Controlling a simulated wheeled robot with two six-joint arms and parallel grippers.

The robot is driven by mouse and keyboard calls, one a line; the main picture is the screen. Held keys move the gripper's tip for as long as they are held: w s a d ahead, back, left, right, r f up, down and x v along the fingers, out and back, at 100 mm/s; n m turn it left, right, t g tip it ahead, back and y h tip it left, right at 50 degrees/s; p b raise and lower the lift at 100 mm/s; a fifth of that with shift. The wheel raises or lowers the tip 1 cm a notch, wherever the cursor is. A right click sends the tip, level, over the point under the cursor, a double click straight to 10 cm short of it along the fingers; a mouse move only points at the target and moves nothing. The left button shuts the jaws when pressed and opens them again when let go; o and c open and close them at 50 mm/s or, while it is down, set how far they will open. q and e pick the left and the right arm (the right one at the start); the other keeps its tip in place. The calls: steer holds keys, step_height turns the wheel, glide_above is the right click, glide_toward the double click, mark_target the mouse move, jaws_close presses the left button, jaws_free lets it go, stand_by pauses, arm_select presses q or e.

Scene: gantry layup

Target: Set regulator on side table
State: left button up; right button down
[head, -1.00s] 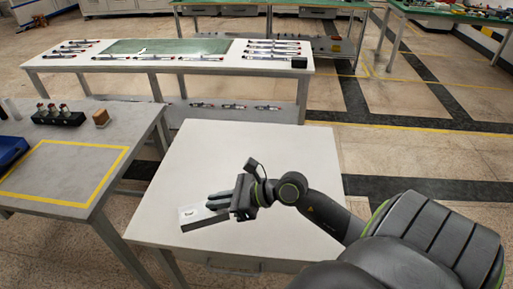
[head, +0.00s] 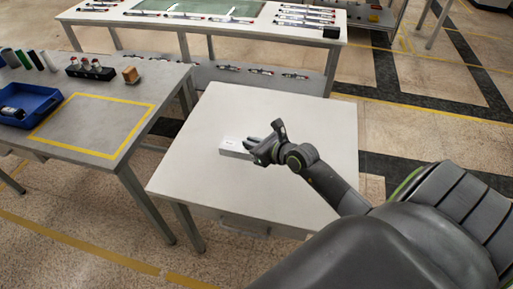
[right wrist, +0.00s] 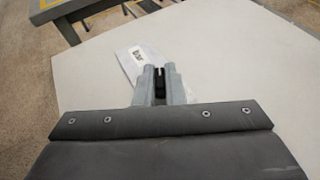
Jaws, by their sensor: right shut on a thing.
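The side table (head: 285,190) is the white-topped table in the middle of the head view. My right gripper (head: 251,148) is over the middle of its top. It is shut on a small pale block with a white label, which I take for the regulator (head: 232,144). In the right wrist view the white labelled piece (right wrist: 137,58) lies beyond the fingertips (right wrist: 159,72), with a dark part between the fingers. The fingers hide part of it. I cannot tell whether it touches the tabletop. My left gripper is not in view.
The white tabletop is otherwise clear. A grey table (head: 150,82) at left carries a blue bin (head: 27,112), a black rack (head: 90,72) with red-topped parts, a small brown block (head: 130,75) and a yellow-taped rectangle. A long bench (head: 190,32) stands behind.

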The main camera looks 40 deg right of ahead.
steer(key=shift+f+b, duration=0.7)
steer(key=shift+f, duration=2.35)
steer(key=shift+f, duration=0.1)
steer(key=c, duration=1.5)
jaws_free()
steer(key=shift+r, duration=0.2)
steer(key=p+v, duration=0.1)
steer(key=v, duration=1.1)
steer(key=shift+f, duration=0.1)
